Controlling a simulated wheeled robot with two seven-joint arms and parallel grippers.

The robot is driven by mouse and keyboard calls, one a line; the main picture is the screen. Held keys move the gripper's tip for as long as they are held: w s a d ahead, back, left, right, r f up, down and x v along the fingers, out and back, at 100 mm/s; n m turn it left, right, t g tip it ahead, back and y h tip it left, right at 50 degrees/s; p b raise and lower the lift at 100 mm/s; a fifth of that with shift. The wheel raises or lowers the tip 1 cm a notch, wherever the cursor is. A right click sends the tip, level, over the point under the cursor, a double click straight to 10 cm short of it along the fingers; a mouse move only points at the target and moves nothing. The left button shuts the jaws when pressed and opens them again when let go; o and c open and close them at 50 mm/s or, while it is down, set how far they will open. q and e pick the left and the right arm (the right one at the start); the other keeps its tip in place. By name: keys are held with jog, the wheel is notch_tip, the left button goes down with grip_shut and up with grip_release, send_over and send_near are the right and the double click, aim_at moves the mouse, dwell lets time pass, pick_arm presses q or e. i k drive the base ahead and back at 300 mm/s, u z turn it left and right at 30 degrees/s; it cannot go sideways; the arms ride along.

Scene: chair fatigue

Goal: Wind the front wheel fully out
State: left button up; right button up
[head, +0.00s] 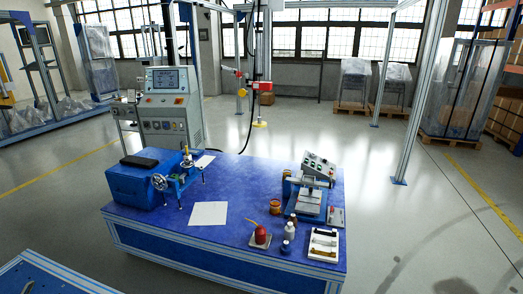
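A silver handwheel (159,182) sits on the near side of a blue machine (137,185) at the left of the blue-topped bench. It looks like the front wheel, and it stands upright, facing forward. How far it is wound cannot be told at this distance. Neither my left nor my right gripper shows in the head view.
A control cabinet (168,108) stands behind. Open floor lies to the right.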

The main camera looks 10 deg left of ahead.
aim_at(159, 182)
jog(key=i, duration=0.35)
jog(key=u, duration=1.55)
jog(key=k, duration=0.4)
jog(key=z, duration=1)
jog(key=i, duration=1.6)
jog(key=u, duration=0.3)
